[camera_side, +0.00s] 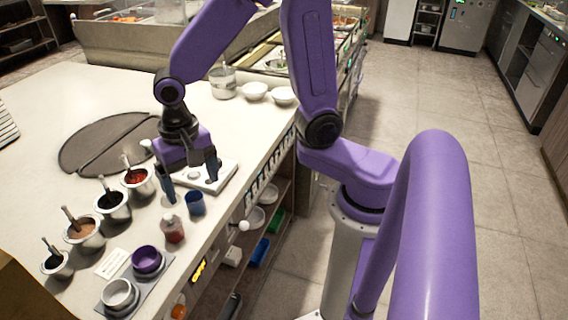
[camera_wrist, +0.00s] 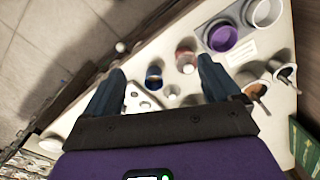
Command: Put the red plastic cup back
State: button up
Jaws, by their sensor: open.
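A reddish, see-through vessel with a pale top (camera_side: 172,229) stands upright near the counter's right edge. It is the only red cup-like thing I make out, and it also shows in the wrist view (camera_wrist: 186,62). My gripper (camera_side: 190,184) is open and empty, pointing down above the counter, behind the red vessel in the side view. In the wrist view my gripper (camera_wrist: 162,68) has the red vessel and a small blue cup (camera_wrist: 154,77) ahead between its fingers. The blue cup (camera_side: 195,203) stands beside the red vessel, apart from it.
A purple cup (camera_side: 148,260) and a whitish cup (camera_side: 118,294) stand on a grey mat at the front. Several metal sauce pots with spoons line the left, including one with red sauce (camera_side: 137,178). A white plate-like block (camera_side: 225,172) lies beneath my gripper. The counter's edge drops off right.

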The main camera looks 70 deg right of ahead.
jog(key=s+d+r+n, duration=0.1)
jog(key=s+d+n, duration=0.2)
jog(key=s+n, duration=0.5)
jog(key=s+d+r+n, duration=0.2)
jog(key=s+d+n, duration=0.2)
jog(key=s+n, duration=0.5)
jog(key=shift+r+n, duration=0.25)
jog(key=shift+n, duration=0.25)
